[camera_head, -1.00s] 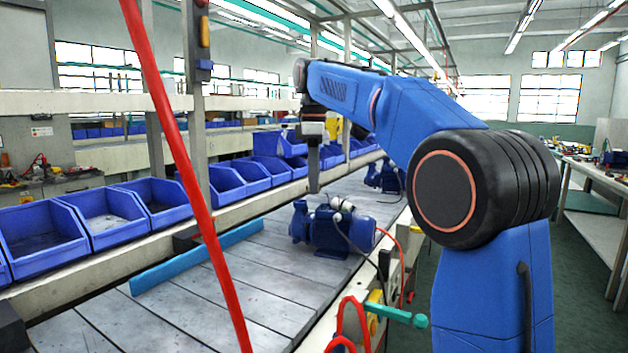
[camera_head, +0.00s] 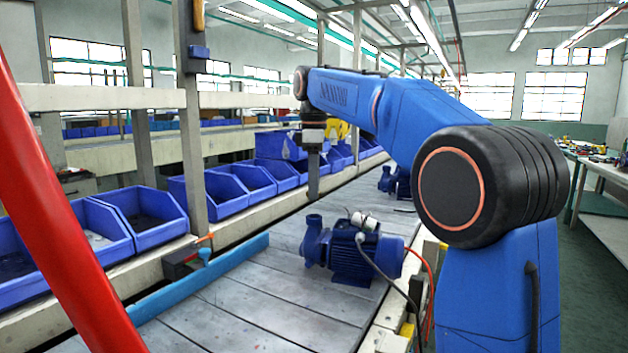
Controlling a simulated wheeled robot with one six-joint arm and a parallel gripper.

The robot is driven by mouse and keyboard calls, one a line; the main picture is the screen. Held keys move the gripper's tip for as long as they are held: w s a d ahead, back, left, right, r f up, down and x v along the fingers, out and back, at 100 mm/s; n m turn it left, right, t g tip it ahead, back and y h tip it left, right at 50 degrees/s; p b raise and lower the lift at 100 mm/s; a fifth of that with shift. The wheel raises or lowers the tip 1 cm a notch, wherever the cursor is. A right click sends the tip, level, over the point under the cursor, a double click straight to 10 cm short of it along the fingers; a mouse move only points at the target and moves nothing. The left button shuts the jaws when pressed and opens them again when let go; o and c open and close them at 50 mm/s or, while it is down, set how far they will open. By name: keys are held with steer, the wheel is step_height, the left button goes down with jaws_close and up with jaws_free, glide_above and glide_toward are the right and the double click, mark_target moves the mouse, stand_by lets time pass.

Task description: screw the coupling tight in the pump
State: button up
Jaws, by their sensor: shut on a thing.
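The blue pump (camera_head: 350,250) stands on the grey slatted line in the middle of the head view. Its upright round port (camera_head: 313,222) is at its left end, and a pale fitting with a cable (camera_head: 364,223) sits on its top. My gripper (camera_head: 313,194) points straight down and appears above the port in the picture, apart from the pump. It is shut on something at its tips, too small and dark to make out. I cannot pick out the coupling for certain.
Blue bins (camera_head: 143,215) line the left side. A blue rail (camera_head: 205,277) lies along the line. A thick red hose (camera_head: 62,235) crosses the near left. A second pump (camera_head: 398,182) stands farther back. An orange cable (camera_head: 427,285) hangs at the line's right edge.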

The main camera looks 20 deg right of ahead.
steer(key=shift+f, duration=2)
steer(key=shift+f, duration=0.3)
steer(key=o, duration=1.1)
steer(key=shift+o, duration=0.2)
steer(key=shift+r, duration=0.1)
steer(key=shift+r, duration=2.95)
steer(key=shift+r, duration=0.1)
step_height(320, 180, up, 7)
glide_above(314, 216)
steer(key=shift+s+r, duration=0.15)
